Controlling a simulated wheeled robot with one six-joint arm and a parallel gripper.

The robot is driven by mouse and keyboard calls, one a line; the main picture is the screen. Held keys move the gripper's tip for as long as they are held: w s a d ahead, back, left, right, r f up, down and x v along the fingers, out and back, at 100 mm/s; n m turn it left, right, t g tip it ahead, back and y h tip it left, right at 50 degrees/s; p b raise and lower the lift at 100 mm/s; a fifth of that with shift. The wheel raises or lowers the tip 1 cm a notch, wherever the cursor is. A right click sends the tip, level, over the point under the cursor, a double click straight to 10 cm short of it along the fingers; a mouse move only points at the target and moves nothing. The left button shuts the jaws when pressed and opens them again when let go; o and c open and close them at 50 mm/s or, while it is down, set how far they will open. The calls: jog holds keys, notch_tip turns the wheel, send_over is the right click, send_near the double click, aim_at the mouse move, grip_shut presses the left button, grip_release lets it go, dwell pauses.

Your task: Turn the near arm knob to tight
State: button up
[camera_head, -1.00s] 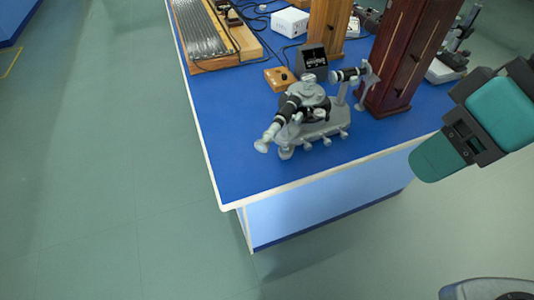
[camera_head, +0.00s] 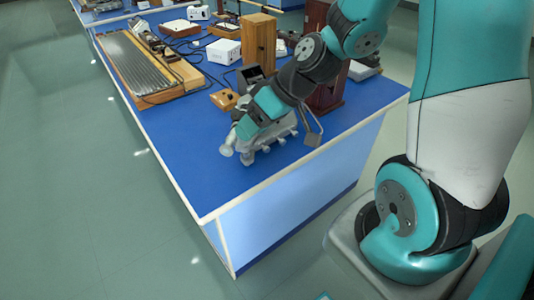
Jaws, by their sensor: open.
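The grey spectrometer (camera_head: 284,128) stands near the front of the blue bench. Its pale eyepiece end (camera_head: 227,149) points to the lower left, and several small knobs (camera_head: 267,148) show along its near base edge. My arm reaches down from the upper right and covers most of its upper part. My gripper (camera_head: 240,124) is at the spectrometer, just above and behind the eyepiece end. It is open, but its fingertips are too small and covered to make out. I cannot tell which knob is the near arm knob or whether the gripper touches it.
A wooden block (camera_head: 225,99), a dark meter box (camera_head: 250,77), a white box (camera_head: 223,51) and wooden pillar (camera_head: 258,42) stand behind. A dark red cabinet (camera_head: 325,97) is right of the spectrometer. The bench (camera_head: 190,150) is clear at front left.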

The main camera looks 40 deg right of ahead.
jog(key=w+d+f+m+t+h, duration=0.1)
jog(key=w+d+f+m+t, duration=0.15)
jog(key=d+f, duration=0.65)
jog(key=m+t+h+b, duration=0.1)
jog(key=m+t+h, duration=0.1)
jog(key=m+h, duration=0.1)
send_near(268, 150)
jog(key=shift+n, duration=0.25)
jog(key=p+x, duration=0.3)
jog(key=x, duration=0.5)
jog(key=shift+w+f, duration=0.2)
jog(key=c, duration=0.9)
